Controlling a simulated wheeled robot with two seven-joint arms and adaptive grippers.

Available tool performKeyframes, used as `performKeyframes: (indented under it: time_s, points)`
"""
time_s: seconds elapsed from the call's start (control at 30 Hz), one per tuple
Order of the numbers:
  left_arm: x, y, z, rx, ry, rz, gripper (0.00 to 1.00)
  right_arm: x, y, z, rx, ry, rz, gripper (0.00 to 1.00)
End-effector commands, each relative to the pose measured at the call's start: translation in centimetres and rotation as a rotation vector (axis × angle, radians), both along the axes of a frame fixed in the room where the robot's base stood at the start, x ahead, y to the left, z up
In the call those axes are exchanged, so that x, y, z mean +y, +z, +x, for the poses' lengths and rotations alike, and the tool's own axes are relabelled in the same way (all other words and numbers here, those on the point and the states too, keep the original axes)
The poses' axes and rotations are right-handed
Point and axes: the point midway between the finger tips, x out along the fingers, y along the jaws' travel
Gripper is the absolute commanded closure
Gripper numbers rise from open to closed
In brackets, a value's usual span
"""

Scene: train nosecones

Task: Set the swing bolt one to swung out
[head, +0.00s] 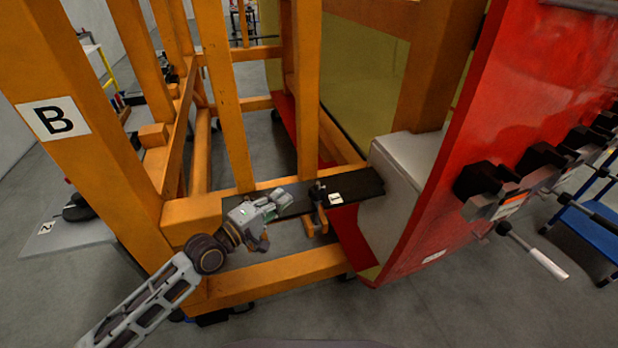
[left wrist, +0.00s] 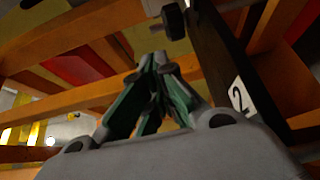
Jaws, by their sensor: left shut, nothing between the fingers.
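A swing bolt with a dark knob (head: 318,190) and an orange-brown lower part stands at the black bar (head: 358,187) between the orange frame and the red body. A small white label (head: 336,198) sits beside it. In the left wrist view a dark knob (left wrist: 174,20) shows beyond the fingertips, and a label on the black bar reads 2 (left wrist: 238,97). I cannot tell which bolt is number one. My left gripper (head: 285,199) is shut and empty, just left of the bolt and apart from it. It also shows in the left wrist view (left wrist: 158,62). My right gripper is out of view.
Orange beams (head: 270,278) surround the left arm in front and at the side, one post marked B (head: 55,120). A grey box (head: 402,205) and the red body (head: 460,190) stand at right. Black clamps (head: 485,180) line the red side; a white handle (head: 535,252) sticks out.

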Motion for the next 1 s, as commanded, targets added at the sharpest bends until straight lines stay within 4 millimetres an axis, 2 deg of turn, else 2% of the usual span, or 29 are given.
performKeyframes:
  time_s: [0.27,0.57,1.0]
  points:
    - [0.1,0.1,0.1,0.001,0.001,-0.006,1.00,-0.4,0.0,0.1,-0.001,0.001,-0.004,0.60]
    - [-0.1,0.1,0.2,0.000,0.001,-0.006,1.00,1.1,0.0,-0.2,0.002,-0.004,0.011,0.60]
    - [-2.0,0.2,2.4,-0.001,0.002,-0.008,1.00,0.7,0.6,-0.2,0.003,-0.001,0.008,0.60]
